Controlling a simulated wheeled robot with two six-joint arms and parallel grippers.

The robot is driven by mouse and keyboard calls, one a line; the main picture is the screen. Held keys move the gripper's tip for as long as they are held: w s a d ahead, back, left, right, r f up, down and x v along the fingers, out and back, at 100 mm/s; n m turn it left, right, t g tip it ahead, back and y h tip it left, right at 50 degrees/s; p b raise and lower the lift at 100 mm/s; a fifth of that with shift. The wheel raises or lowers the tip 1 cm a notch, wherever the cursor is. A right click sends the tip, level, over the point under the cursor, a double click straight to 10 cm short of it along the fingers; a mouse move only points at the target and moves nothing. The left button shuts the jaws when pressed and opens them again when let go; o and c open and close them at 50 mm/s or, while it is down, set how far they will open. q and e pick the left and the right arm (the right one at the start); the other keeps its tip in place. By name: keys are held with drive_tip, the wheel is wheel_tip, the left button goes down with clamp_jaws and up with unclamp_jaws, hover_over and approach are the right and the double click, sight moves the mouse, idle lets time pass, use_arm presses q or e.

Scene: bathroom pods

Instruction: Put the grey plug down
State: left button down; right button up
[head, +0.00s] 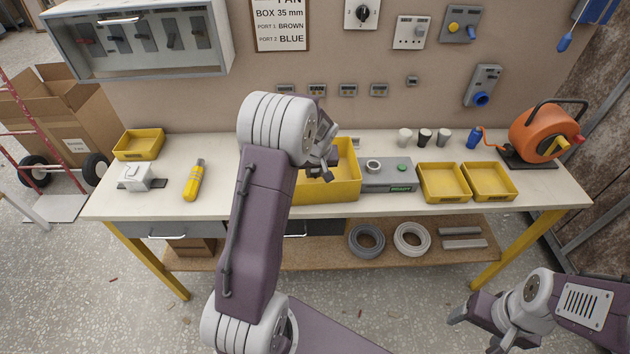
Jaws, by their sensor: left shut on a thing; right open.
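My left gripper (328,170) is over the large yellow bin (345,190) at the middle of the bench. It is shut on a small grey thing, taken to be the grey plug; the fingers and wrist mostly hide it and its shape is unclear. Whether it touches the bin cannot be told. My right gripper (476,333) is open and empty at the lower right, in front of the bench and away from it.
The bench (225,203) also holds a grey tester box (385,182), two yellow trays (443,182) (490,182), a yellow tool (194,181), a white socket piece (138,178), three small tapered pieces (425,138) and an orange cable reel (545,132). Bare bench lies left of my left arm.

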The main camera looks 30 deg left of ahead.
use_arm(q)
wheel_tip(320, 180, down, 4)
drive_tip(key=shift+s+r, duration=0.15)
drive_tip(key=shift+r, duration=0.05)
drive_tip(key=shift+w, duration=0.2)
drive_tip(key=shift+f+b, duration=0.1)
drive_tip(key=shift+b, duration=0.2)
drive_tip(key=shift+f, duration=0.15)
drive_tip(key=c, duration=1.1)
unclamp_jaws()
drive_tip(key=shift+s+r, duration=0.1)
drive_tip(key=shift+r, duration=0.4)
drive_tip(key=v, duration=1.1)
drive_tip(key=shift+s+r+p, duration=0.15)
drive_tip(key=shift+r+p, duration=0.05)
drive_tip(key=shift+p, duration=0.2)
drive_tip(key=shift+d, duration=0.15)
